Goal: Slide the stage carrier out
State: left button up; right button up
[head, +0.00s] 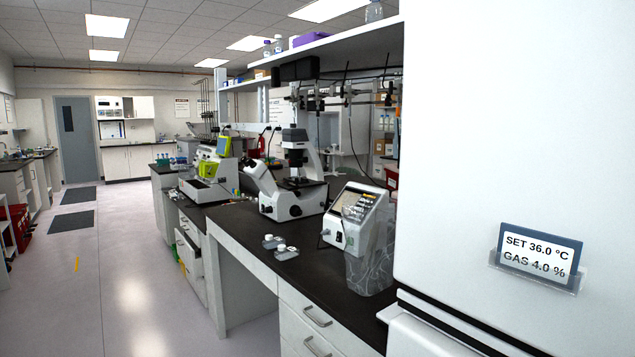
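A white instrument with a tilted dark touch screen (357,205), perhaps the cell processor, stands on the black bench top right of centre. A clear, glossy block (370,274) is at its front right side. A white microscope (292,190) with a dark stage area stands behind it to the left. I cannot make out which part is the stage carrier, or whether it is in or out. Neither of my grippers is in view.
Two small grey holders with white-topped items (285,253) lie on the bench (245,222) left of the instrument. A large white cabinet (500,120) with a "SET 36.0 °C, GAS 4.0 %" sign (539,256) fills the right side. The floor (130,270) left of the bench is mostly clear.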

aim_at(297, 179)
jog(key=i+j+z, duration=0.2)
jog(key=z, duration=0.2)
jog(key=i+j+z, duration=0.4)
jog(key=l, duration=0.1)
